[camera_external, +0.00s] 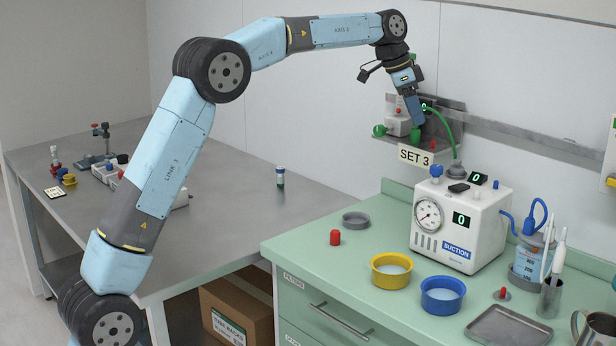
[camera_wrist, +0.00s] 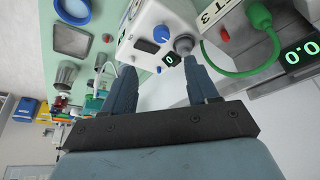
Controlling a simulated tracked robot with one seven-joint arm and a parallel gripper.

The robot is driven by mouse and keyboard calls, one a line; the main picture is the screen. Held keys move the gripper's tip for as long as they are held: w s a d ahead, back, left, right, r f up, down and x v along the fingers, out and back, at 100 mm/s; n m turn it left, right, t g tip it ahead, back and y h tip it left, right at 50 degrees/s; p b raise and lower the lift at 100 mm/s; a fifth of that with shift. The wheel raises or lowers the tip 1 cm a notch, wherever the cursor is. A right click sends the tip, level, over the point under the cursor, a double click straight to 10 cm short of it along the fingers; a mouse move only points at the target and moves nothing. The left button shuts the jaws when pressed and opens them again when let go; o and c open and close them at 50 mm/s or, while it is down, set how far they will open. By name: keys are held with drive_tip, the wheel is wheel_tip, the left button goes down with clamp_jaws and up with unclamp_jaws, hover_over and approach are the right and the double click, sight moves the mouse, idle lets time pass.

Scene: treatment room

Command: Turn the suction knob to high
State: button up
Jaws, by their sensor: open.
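The white suction unit (camera_external: 480,223) stands on the green counter, with a round gauge, a blue SUCTION label and a display reading 0. Its blue knob (camera_external: 436,171) sits on top, at the left; it also shows in the wrist view (camera_wrist: 161,33). A small display (camera_external: 477,178) near the knob reads 0. My gripper (camera_external: 416,118) is above and left of the unit, in front of the wall panel, apart from the knob. In the wrist view my gripper (camera_wrist: 166,88) has its two fingers spread, with nothing between them. The knob's pointer mark is too small to tell.
The steel table is mostly clear.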

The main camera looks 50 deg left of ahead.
sight(437, 166)
drive_tip(key=x, duration=1.4)
drive_tip(key=shift+w+d+f, duration=0.1)
drive_tip(key=shift+w+d, duration=0.05)
drive_tip(key=shift+w, duration=0.25)
drive_tip(key=c, duration=1)
